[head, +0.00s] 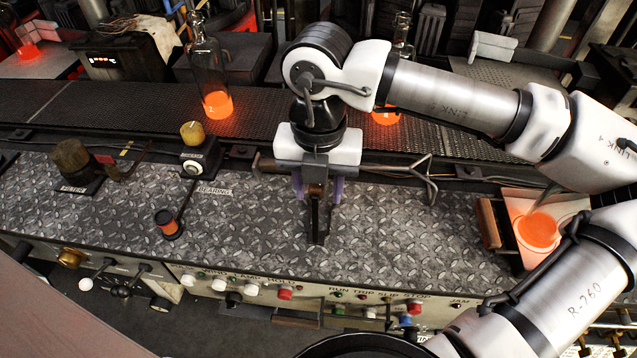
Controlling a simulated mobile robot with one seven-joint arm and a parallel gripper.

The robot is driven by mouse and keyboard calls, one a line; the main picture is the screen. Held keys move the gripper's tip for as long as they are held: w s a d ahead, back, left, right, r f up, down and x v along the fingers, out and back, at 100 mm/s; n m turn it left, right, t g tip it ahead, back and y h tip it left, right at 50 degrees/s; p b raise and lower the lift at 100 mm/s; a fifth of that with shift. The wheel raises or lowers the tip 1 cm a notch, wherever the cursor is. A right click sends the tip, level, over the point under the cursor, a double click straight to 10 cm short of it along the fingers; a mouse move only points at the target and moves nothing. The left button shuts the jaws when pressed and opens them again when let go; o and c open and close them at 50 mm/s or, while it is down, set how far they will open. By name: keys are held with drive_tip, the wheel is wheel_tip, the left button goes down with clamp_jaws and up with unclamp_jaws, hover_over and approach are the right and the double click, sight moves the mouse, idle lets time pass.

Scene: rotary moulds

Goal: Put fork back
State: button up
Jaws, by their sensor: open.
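A long thin rod with a forked right end, which looks like the fork (425,178), lies along the back edge of the diamond-plate deck. Its left part runs behind my gripper. My gripper (317,192) points down over the middle of the deck. Its two purple-grey fingers are apart. Between them, in the picture, is a narrow dark piece with a brown upper part (317,212), reaching toward the front of the deck. I cannot tell whether the fingers touch it, or how it relates to the rod.
A conveyor behind the deck carries glowing-based bottles (212,80); one is partly hidden by my arm. A tray (575,205) with a glowing disc is at right. A yellow-knobbed box (200,150) and an orange-topped post (168,224) stand left. Front-panel buttons (285,293) line the near edge.

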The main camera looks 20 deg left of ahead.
wheel_tip(320, 180, up, 12)
drive_tip(key=shift+f+b, duration=0.1)
drive_tip(key=shift+b, duration=0.85)
drive_tip(key=shift+r, duration=0.25)
